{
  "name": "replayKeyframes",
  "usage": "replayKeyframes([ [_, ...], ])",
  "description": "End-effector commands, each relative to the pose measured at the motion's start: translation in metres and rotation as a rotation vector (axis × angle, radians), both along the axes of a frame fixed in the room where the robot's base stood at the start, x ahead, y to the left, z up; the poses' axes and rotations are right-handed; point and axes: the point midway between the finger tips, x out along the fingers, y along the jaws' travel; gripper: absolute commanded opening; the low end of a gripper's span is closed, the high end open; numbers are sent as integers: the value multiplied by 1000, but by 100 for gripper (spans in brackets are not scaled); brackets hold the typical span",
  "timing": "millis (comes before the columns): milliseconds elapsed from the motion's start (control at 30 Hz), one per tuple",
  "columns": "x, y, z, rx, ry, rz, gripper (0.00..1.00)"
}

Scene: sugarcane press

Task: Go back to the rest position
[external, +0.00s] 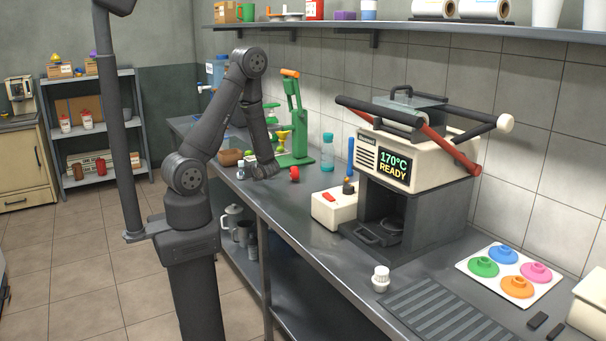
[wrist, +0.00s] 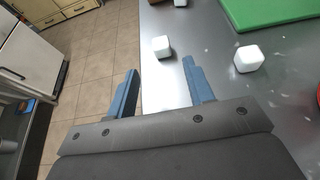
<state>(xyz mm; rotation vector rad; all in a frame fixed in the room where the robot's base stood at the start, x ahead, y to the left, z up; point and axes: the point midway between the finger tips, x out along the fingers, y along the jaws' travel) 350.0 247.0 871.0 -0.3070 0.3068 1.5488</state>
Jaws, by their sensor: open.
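My gripper (external: 265,170) hangs low over the left part of the steel counter, pointing down, in the external view. In the wrist view its two blue fingers (wrist: 162,88) are spread apart with nothing between them. A white cube (wrist: 162,47) lies on the counter just beyond the fingertips. A second white cube (wrist: 248,58) lies to the right, apart from the fingers. My arm is bent, with its elbow raised above the counter.
The green press (external: 291,120) stands right behind my gripper, with a red round object (external: 294,174) and a teal bottle (external: 327,152) nearby. A cream machine (external: 415,160) reading 170°C READY stands farther right. A wall shelf (external: 420,30) runs above.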

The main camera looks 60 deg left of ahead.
Motion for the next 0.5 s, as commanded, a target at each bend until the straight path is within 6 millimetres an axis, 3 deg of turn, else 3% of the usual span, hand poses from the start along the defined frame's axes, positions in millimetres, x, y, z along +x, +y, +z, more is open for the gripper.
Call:
replayKeyframes([
  [500,-1,75,-31,0,1,4,48],
])
